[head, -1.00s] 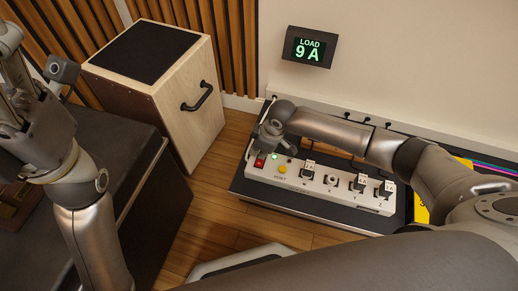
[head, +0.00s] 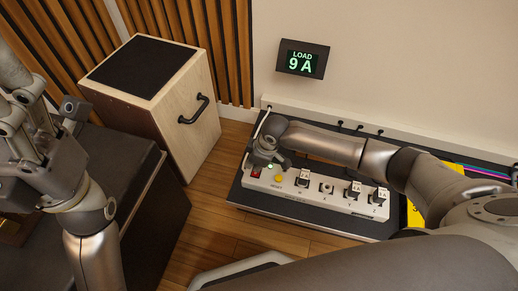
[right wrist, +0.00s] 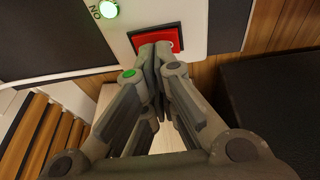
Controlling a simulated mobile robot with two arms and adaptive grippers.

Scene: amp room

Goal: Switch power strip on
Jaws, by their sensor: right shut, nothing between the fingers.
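The power strip (head: 317,199) is a long white bar with a red switch (head: 256,173) at its left end, a yellow reset button (head: 278,179) and a row of sockets with several plugs. A green ON light (head: 270,166) is lit beside the switch. My right gripper (head: 262,160) is shut and empty at the strip's left end, over the switch. In the right wrist view, its closed fingertips (right wrist: 161,50) are at the red switch (right wrist: 152,38); I cannot tell whether they touch. My left gripper (head: 35,125) is at the left edge, partly cut off, away from the strip.
The strip lies on a dark platform (head: 290,227) by the wall. A wall display (head: 302,60) reads LOAD 9 A. A wooden box with a handle (head: 185,135) stands to the left. Wooden floor (head: 215,215) is free between the box and the platform.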

